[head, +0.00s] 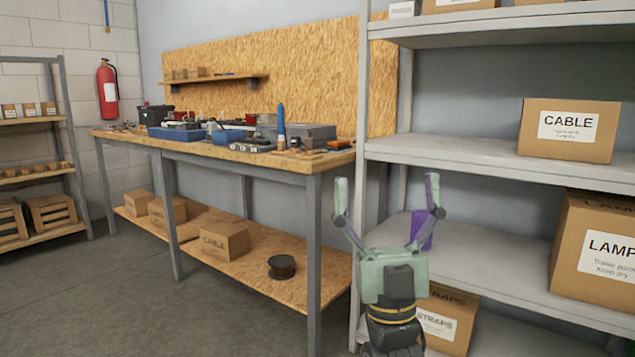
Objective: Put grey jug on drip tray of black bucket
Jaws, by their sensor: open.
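My gripper (387,200) is raised in front of the shelving at the lower right, its two fingers spread wide and nothing between them. I cannot make out a grey jug in this view. A dark, bucket-like container (154,115) stands at the far left of the workbench top; it is too small to tell whether it is the black bucket, and no drip tray can be made out. A purple object (424,236) shows behind the right finger, at the middle shelf, partly hidden by it.
The workbench (310,165) is cluttered with tools, blue trays (177,133) and a grey box (305,131). Its lower shelf holds cartons (225,240) and a dark spool (282,267). Grey shelving (470,150) with cartons fills the right. The floor (90,290) at left is clear.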

